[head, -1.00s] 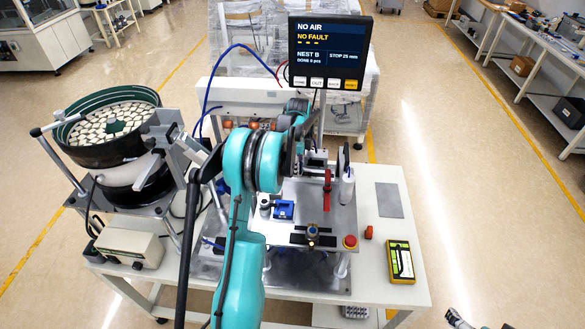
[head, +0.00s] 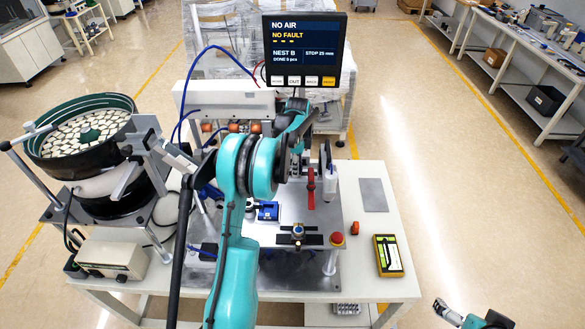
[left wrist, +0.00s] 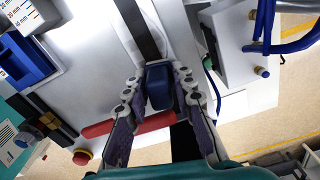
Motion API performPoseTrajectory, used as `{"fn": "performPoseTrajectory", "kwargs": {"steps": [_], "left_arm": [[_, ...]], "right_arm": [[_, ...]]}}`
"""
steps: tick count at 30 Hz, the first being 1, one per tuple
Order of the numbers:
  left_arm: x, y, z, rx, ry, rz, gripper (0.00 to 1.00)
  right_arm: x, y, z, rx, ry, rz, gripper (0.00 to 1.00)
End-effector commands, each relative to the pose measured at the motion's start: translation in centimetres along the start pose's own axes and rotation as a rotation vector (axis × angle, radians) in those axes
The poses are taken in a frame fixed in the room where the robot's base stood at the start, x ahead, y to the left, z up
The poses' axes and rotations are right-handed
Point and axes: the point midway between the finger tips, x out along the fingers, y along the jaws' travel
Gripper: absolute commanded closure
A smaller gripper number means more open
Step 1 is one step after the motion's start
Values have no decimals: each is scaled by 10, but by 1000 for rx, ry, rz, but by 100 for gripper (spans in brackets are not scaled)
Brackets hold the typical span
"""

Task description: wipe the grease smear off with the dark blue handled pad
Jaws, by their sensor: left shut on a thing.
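My left gripper (left wrist: 158,77) is shut on the dark blue handled pad (left wrist: 160,94), whose block-shaped handle sits between the two fingers in the left wrist view. The pad's underside is hidden. In the head view, my left arm hides much of the left gripper (head: 298,165), which is over the back part of the metal plate (head: 275,222) on the bench. I cannot make out the grease smear; a dark strip (left wrist: 138,28) runs beyond the handle in the left wrist view. My right gripper (head: 440,304) is at the lower right, clear of the bench, its finger opening unclear.
A blue block (head: 268,211), a red button (head: 337,239) and a yellow handheld device (head: 388,255) are nearer the front. The bowl feeder (head: 85,150) is at left. A grey sheet (head: 374,195) lies at the bench's right.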

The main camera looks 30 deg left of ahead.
Motion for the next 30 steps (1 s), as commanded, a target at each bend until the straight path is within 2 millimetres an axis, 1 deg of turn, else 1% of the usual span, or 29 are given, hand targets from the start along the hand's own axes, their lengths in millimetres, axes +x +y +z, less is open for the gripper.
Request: {"fn": "performPoseTrajectory", "kwargs": {"steps": [3, 6, 17, 20, 30], "left_arm": [[2, -2, -11, 2, 0, 0, 98], [2, -4, -17, 2, 0, 0, 98], [0, -4, -17, 0, 0, 0, 98], [-8, -4, -17, 0, 0, 0, 98], [-44, -4, -17, 0, 0, 0, 98]], "right_arm": [[2, 0, 2, 0, 0, 0, 0], [3, 0, 2, 0, 0, 0, 0], [2, 0, 1, 0, 0, 0, 0], [-2, 0, -1, 0, 0, 0, 0], [-18, 0, -13, 0, 0, 0, 0]]}}
